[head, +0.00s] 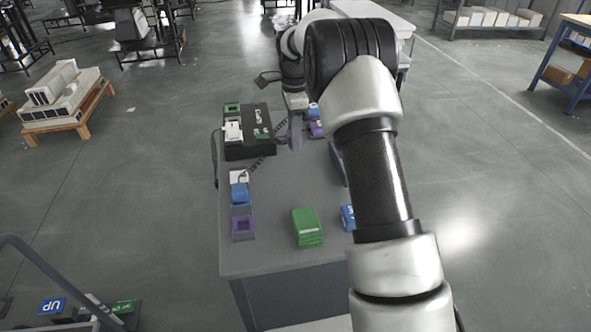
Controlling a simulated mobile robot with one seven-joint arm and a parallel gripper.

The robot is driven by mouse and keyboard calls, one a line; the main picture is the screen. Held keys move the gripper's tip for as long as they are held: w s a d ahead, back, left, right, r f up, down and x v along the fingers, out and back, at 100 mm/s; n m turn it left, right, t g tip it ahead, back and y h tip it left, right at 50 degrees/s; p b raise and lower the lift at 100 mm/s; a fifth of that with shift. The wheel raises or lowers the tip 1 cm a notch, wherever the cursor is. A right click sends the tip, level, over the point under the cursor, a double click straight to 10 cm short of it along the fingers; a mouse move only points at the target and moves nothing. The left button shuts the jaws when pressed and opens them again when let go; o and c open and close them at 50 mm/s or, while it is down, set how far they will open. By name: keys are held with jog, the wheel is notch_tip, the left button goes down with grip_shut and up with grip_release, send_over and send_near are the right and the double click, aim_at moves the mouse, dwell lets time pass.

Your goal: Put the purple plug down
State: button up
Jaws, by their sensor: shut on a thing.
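The purple plug (295,132) is held above the grey table (275,258), toward its far part. A dark coiled cable runs from near the plug down to the left. My gripper (295,112) is shut on the plug from above; my arm partly covers the view and the fingers are small and hard to make out. A square purple socket (243,228) sits at the table's near left, apart from the plug.
A blue plug (239,193) sits beyond the purple socket. A black box (247,135) stands at the far left. A green block (308,227) and a blue block (347,217) lie near right. Another purple block (316,129) lies far right. The table's middle is clear.

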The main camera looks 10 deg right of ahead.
notch_tip(320, 180, down, 9)
jog(key=shift+a+b, duration=0.1)
jog(key=shift+b, duration=0.35)
jog(key=shift+f, duration=0.25)
jog(key=o, duration=1)
jog(key=shift+r, duration=0.1)
